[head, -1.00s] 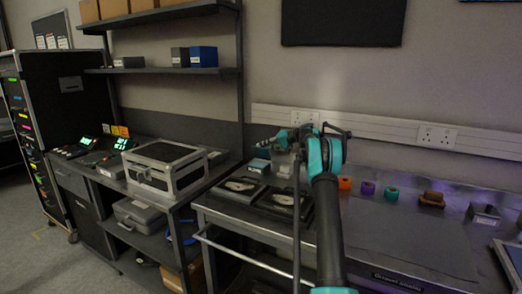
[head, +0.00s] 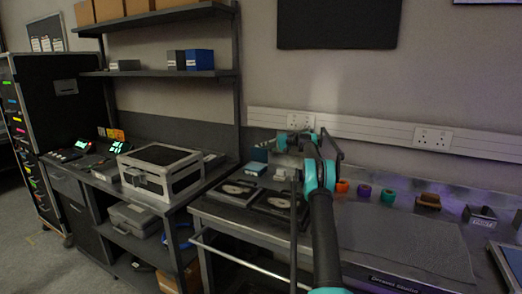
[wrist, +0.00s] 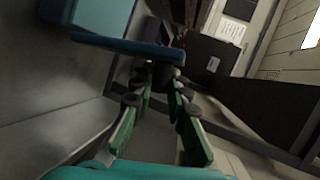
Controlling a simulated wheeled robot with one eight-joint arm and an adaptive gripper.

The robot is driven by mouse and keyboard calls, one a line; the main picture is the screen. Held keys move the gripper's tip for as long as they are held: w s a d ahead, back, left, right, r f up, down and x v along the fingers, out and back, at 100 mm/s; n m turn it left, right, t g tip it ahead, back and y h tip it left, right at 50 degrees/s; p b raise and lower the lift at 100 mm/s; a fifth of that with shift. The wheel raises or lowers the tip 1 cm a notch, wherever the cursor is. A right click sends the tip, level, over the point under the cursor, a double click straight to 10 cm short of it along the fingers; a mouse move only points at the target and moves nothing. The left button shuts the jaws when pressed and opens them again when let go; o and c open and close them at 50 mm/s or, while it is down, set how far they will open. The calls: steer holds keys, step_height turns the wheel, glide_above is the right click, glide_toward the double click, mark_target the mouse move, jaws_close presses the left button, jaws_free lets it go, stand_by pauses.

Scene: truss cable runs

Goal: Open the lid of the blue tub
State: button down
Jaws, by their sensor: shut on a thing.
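The small blue tub (head: 253,168) stands at the back left of the metal workbench in the head view. My gripper (head: 283,142) is just above and to the right of it there; its fingertips are small and hard to make out. In the wrist view, part of the pale blue tub (wrist: 100,14) shows at the top left, with a darker blue edge (wrist: 125,43) that looks like its lid. My gripper (wrist: 160,80) is shut at the outer end of this blue edge. The exact contact is dark and partly hidden by the fingers. I cannot tell how far the lid is raised.
Two dark flat trays (head: 279,203) lie in front of the tub. A silver case (head: 160,172) stands on the left bench. An orange roll (head: 342,186), a purple roll and a green roll stand right of my arm. A grey mat covers the bench's right part.

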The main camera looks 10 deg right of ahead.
steer(key=c, duration=1.5)
jaws_free()
steer(key=shift+o, duration=0.2)
